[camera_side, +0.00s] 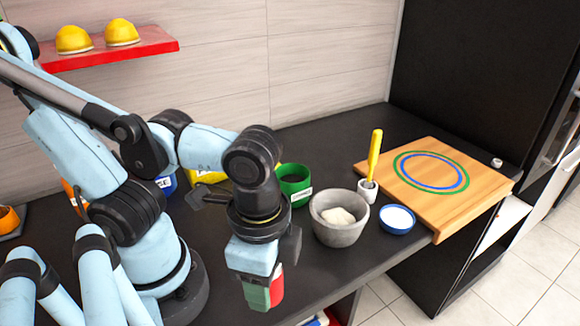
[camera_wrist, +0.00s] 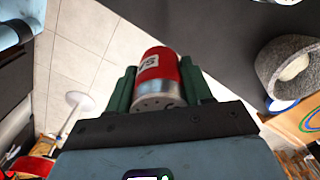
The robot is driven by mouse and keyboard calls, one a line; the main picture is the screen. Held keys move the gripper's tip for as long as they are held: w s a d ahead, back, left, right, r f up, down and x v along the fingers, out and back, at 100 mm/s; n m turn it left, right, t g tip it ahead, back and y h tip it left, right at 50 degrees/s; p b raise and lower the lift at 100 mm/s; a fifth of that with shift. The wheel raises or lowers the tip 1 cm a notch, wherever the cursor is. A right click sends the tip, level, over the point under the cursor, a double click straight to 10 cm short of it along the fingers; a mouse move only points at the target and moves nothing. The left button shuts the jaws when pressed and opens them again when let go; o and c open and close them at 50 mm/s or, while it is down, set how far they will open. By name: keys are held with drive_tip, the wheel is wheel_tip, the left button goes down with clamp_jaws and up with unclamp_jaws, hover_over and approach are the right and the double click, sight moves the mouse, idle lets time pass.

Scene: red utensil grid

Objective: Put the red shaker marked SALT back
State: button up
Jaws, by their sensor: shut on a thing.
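My gripper (camera_side: 263,294) is shut on the red shaker (camera_side: 277,287), which shows between its green fingers at the front edge of the dark counter. In the wrist view the shaker (camera_wrist: 160,72) is a red cylinder with a silver perforated cap and a white label. Only part of the label's lettering shows. The green fingers (camera_wrist: 160,88) press on both its sides. The cap end points toward the wrist camera. Most of the shaker is hidden by the gripper in the side view.
A grey stone bowl (camera_side: 338,220) with pale dough, a blue dish (camera_side: 397,219) of white contents and a white cup (camera_side: 367,190) with a yellow-handled tool stand right of my gripper. A wooden board (camera_side: 480,190) lies farther right. A green container (camera_side: 293,185) stands behind. A red shelf (camera_side: 110,50) hangs on the wall.

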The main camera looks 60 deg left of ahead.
hover_over(291, 283)
wheel_tip(291, 283, down, 5)
drive_tip(key=shift+w+f, duration=0.1)
drive_tip(key=shift+f, duration=2.05)
drive_tip(key=shift+f, duration=0.15)
drive_tip(key=o, duration=1.1)
drive_tip(key=shift+r, duration=6.1)
drive_tip(key=w+a+n+t, duration=0.2)
drive_tip(key=a+n, duration=0.1)
drive_tip(key=w+a+n+t, duration=0.2)
drive_tip(key=w+a+n, duration=0.1)
drive_tip(key=w+a+r+n+t, duration=0.1)
drive_tip(key=w+a+n+t, duration=0.2)
drive_tip(key=shift+a, duration=0.1)
